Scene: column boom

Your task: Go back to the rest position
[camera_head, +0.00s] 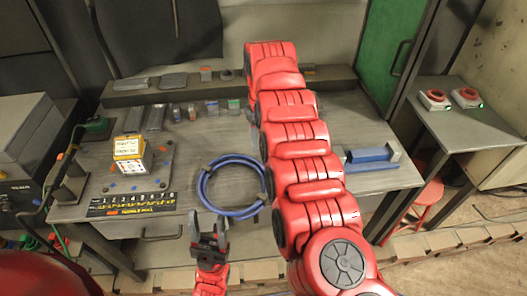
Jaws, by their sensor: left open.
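My left gripper (208,226) is at the lower middle of the head view, in front of the workbench's front edge. Its two dark fingers point up and stand apart, with nothing visible between them. A coiled blue cable (204,197) lies on the bench just beyond the fingertips; I cannot tell whether they touch, but the jaws do not hold it. My right gripper does not show. A large red jointed arm of mine crosses the middle of the view and hides part of the bench.
The grey workbench (232,142) carries a yellow-and-white box (130,156) at left, small items along the back, and a blue block (367,155) at right. A side table (470,128) holds two red-topped devices. A red stool (428,196) stands below.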

